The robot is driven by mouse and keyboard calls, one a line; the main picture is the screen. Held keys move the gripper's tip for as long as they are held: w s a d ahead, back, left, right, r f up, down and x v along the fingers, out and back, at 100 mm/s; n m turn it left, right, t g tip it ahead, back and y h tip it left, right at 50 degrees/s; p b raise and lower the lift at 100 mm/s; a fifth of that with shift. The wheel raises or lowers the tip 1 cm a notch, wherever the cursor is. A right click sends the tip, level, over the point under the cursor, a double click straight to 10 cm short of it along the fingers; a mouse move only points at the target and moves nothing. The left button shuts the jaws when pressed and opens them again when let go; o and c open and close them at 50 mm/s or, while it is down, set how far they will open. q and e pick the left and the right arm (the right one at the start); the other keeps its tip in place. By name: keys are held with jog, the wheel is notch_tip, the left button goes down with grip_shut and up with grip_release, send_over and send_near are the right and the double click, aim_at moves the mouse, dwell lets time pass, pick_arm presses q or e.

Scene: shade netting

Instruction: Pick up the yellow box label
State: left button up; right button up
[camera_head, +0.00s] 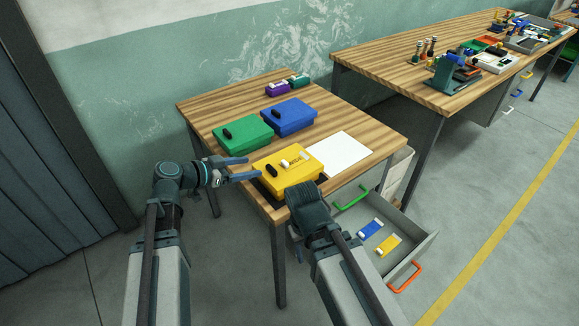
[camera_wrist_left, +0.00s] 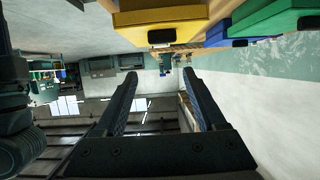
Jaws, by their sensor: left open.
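The yellow box (camera_head: 296,176) sits at the front of the near wooden table, with a black handle on its lid. A small yellow piece with white ends (camera_head: 294,160), which looks like a label, lies on that lid. A yellow label (camera_head: 388,245) with white ends lies in the open drawer. My left gripper (camera_head: 252,167) is open and empty, just left of the yellow box; the left wrist view shows the box (camera_wrist_left: 160,17) above its spread fingers (camera_wrist_left: 160,76). My right gripper (camera_head: 308,205) is at the box's front edge, its fingers hidden.
A blue label (camera_head: 370,228) shares the open grey drawer (camera_head: 417,240). A green box (camera_head: 243,133), a blue box (camera_head: 290,116) and white paper (camera_head: 335,153) lie on the table (camera_head: 367,131). A purple box (camera_head: 277,88) stands behind. A cluttered second table (camera_head: 380,62) stands at right.

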pick_arm(q)
jog(key=b, duration=0.3)
send_near(283, 163)
jog(key=x, duration=0.2)
jog(key=shift+w+d, duration=0.2)
jog(key=shift+d, duration=0.25)
jog(key=shift+w+d+f, duration=0.1)
jog(key=shift+w+d, duration=0.2)
jog(key=shift+d, duration=0.2)
jog(key=x, duration=0.1)
jog(key=b+x, duration=0.1)
jog(key=x, duration=0.1)
jog(key=b+x, duration=0.1)
jog(key=shift+w+a+f, duration=0.1)
jog(key=shift+w+f, duration=0.15)
jog(key=shift+f, duration=0.2)
jog(key=shift+w+d+f+b, duration=0.1)
jog(key=shift+w+d+b, duration=0.1)
jog(key=shift+d+b, duration=0.15)
jog(key=shift+c, duration=0.4)
grip_shut()
